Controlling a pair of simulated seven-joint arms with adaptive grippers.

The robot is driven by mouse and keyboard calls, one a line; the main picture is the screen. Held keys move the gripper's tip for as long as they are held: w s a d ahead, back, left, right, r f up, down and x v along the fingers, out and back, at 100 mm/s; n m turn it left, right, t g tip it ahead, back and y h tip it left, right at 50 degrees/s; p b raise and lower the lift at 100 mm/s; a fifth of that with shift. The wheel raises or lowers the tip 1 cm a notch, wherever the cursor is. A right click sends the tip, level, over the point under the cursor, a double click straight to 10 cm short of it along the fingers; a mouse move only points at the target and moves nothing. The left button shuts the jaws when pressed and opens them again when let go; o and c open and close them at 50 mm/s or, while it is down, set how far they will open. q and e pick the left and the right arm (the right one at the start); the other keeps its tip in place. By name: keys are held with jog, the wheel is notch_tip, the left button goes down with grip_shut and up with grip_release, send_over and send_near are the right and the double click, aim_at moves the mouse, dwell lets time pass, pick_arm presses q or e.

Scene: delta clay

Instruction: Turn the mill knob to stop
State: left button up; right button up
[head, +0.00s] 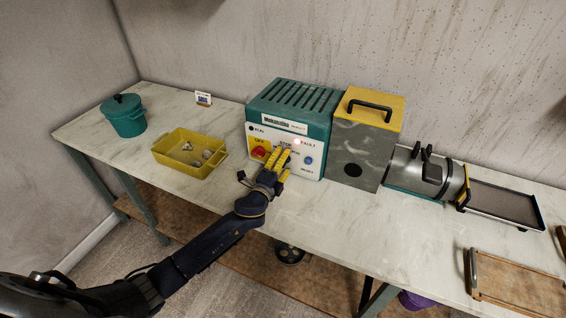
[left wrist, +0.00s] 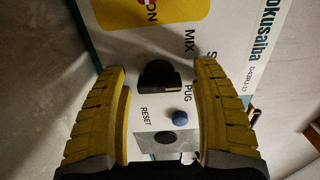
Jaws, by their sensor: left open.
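The mill is a teal box (head: 316,102) with a white front panel (head: 313,172) on the table. Its black knob (left wrist: 156,76) shows in the left wrist view, near the labels MIX and PUG; a label starting with S is cut off by a finger. I cannot tell which label the knob points to. My left gripper (head: 279,157) is in front of the panel and hides the knob in the head view. In the left wrist view its yellow fingers (left wrist: 163,72) are open, one on each side of the knob, with gaps. My right gripper is not in view.
A grey box with a yellow lid (head: 374,104) stands right of the mill. A yellow tray (head: 181,171) and teal pot (head: 128,121) are left.

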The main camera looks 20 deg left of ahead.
pick_arm(q)
jog(key=s, duration=0.4)
jog(key=s+a, duration=0.1)
jog(key=s, duration=0.7)
jog(key=shift+a, duration=0.35)
